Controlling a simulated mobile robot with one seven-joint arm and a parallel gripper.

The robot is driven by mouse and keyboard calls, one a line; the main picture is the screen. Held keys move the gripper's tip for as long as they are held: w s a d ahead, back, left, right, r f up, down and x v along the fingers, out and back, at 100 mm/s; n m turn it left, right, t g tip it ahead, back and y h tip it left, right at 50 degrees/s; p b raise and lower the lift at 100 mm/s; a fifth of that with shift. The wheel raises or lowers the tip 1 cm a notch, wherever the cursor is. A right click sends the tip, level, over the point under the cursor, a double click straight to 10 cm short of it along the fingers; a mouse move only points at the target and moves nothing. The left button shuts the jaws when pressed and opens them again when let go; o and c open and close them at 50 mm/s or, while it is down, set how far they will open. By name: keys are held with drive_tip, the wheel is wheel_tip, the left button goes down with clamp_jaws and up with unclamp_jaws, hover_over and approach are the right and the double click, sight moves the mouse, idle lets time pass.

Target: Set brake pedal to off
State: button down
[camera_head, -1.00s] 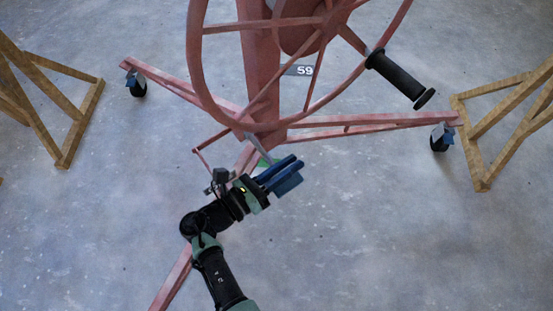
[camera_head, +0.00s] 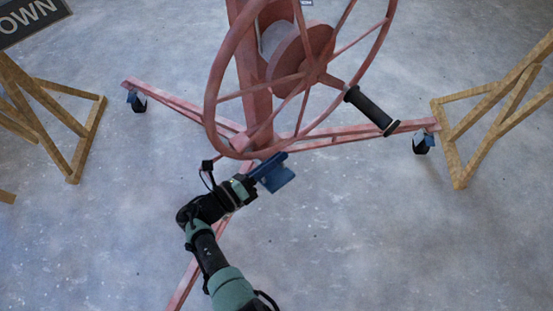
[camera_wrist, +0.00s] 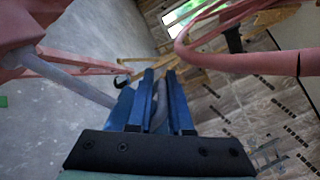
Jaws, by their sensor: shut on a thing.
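The brake pedal (camera_wrist: 78,83) is a grey bar in the wrist view. It runs from the pink frame at the left down to my gripper, and a grey part shows between the fingers. My gripper (camera_wrist: 160,85) has blue fingers closed on it; the exact contact is partly hidden by the fingers. In the head view my gripper (camera_head: 274,167) is low at the foot of the pink lift, just below the wheel's lower rim. The pedal cannot be made out there, hidden behind the gripper and rim.
The large pink wheel (camera_head: 208,100) with a black handle (camera_head: 370,110) stands just above my gripper. Pink legs (camera_head: 360,133) on casters spread across the floor. Wooden trestles stand at the left (camera_head: 84,140) and right (camera_head: 449,155). The floor at lower right is clear.

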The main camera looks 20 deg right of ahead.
drive_tip(key=shift+d+r+g, duration=0.15)
drive_tip(key=shift+d+g, duration=0.15)
drive_tip(key=c, duration=0.9)
unclamp_jaws()
drive_tip(key=shift+a, duration=0.15)
drive_tip(key=shift+a, duration=0.4)
drive_tip(key=v, duration=1.2)
drive_tip(key=shift+s, duration=0.2)
